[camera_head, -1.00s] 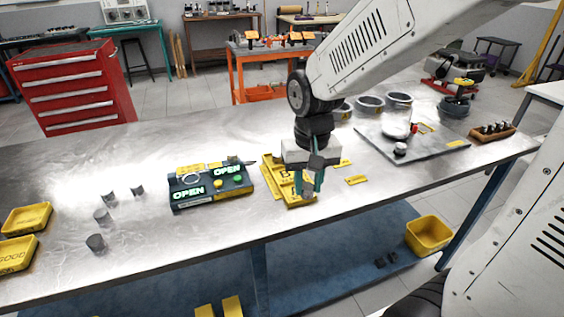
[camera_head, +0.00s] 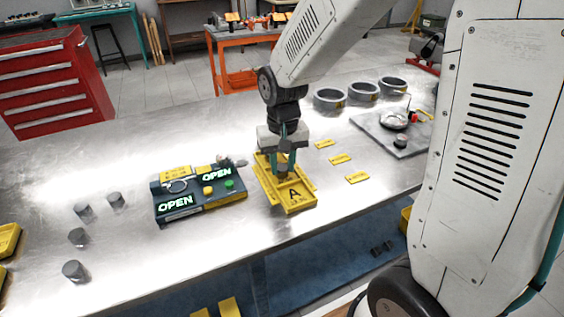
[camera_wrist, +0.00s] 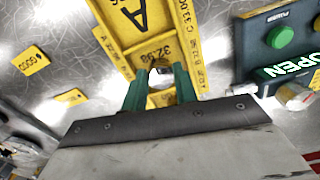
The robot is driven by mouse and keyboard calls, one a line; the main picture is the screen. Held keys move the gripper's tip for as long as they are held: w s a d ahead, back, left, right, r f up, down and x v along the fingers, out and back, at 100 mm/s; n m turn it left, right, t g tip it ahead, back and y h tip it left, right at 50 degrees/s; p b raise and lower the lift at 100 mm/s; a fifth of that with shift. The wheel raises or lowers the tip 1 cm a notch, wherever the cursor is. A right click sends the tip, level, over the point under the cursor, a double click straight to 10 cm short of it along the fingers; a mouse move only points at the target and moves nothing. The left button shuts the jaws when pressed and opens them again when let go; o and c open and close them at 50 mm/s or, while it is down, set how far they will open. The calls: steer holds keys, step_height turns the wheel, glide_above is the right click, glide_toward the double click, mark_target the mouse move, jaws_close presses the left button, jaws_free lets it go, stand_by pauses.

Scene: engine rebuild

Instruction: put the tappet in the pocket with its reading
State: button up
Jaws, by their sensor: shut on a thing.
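My gripper (camera_head: 283,170) is shut on a grey metal tappet (camera_head: 283,169) and points down over the yellow tray (camera_head: 295,205). In the wrist view, the tappet (camera_wrist: 160,77) is between the green fingertips, at the tray's near end by the marking 32.98. The tray (camera_wrist: 115,38) also carries a large A, C 33.00 and a B marking with an unclear number. I cannot tell whether the tappet touches the tray. The dark gauge (camera_head: 202,199) stands left of the tray, and both its displays read OPEN.
Several grey tappets (camera_head: 77,236) stand on the metal table at the left. Small yellow tags (camera_head: 340,159) lie right of the tray. Metal rings (camera_head: 328,98) and a grey plate (camera_head: 375,130) with parts are at the back right. A yellow bin (camera_head: 8,240) is at the left edge.

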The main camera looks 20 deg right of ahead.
mark_target(283, 169)
steer(key=shift+f, duration=0.2)
steer(key=o, duration=1)
steer(key=shift+o, duration=0.2)
step_height(283, 169, up, 12)
steer(key=r, duration=0.1)
steer(key=s+d+r+n, duration=0.1)
steer(key=s, duration=1)
steer(key=s+d+r+t, duration=0.1)
steer(key=s+d, duration=0.1)
steer(key=s, duration=0.9)
steer(key=shift+n, duration=0.4)
steer(key=shift+r, duration=0.1)
